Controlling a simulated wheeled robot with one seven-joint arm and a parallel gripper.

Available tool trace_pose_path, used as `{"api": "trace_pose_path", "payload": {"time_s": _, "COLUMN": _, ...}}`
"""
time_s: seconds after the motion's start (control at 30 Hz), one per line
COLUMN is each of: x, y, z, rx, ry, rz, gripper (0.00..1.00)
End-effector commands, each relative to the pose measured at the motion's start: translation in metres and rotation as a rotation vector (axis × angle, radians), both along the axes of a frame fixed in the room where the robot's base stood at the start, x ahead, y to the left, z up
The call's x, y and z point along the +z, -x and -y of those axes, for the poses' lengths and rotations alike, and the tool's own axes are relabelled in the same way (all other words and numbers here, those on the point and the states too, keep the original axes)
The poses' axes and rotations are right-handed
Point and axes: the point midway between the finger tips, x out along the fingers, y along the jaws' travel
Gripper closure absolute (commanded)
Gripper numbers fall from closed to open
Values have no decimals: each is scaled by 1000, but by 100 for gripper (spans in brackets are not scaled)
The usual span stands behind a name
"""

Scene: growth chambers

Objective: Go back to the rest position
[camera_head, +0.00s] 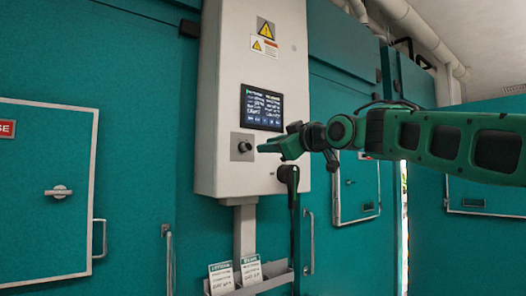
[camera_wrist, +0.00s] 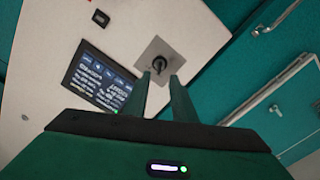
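My gripper (camera_head: 262,147) is stretched out toward a grey wall-mounted control box (camera_head: 218,95). Its tip is just right of a black rotary knob (camera_head: 243,147) on a square metal plate, and a small gap seems to show between them. In the wrist view, the two green fingers (camera_wrist: 162,78) stand apart with nothing between them. The knob (camera_wrist: 160,63) appears just beyond the fingertips. My arm reaches in from the right, roughly level.
The box carries a lit screen (camera_head: 261,108) and warning stickers (camera_head: 265,28). Teal chamber walls have a framed door (camera_head: 45,190) at left and a hatch (camera_head: 357,190) at right.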

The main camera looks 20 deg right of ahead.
Motion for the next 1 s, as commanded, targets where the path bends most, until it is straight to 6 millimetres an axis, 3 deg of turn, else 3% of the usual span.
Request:
{"api": "trace_pose_path", "payload": {"time_s": 0.47, "x": 0, "y": 0, "z": 0, "rx": -1, "ry": -1, "rz": -1, "gripper": 76}}
{"api": "trace_pose_path", "payload": {"time_s": 0.57, "x": -10, "y": 1, "z": 6, "rx": -15, "ry": -8, "rz": -26, "gripper": 76}}
{"api": "trace_pose_path", "payload": {"time_s": 0.67, "x": -41, "y": 3, "z": 23, "rx": -59, "ry": -32, "rz": -107, "gripper": 76}}
{"api": "trace_pose_path", "payload": {"time_s": 0.77, "x": -92, "y": 11, "z": 48, "rx": -131, "ry": -74, "rz": -237, "gripper": 76}}
{"api": "trace_pose_path", "payload": {"time_s": 1.0, "x": -229, "y": 64, "z": 108, "rx": -341, "ry": -204, "rz": -586, "gripper": 76}}
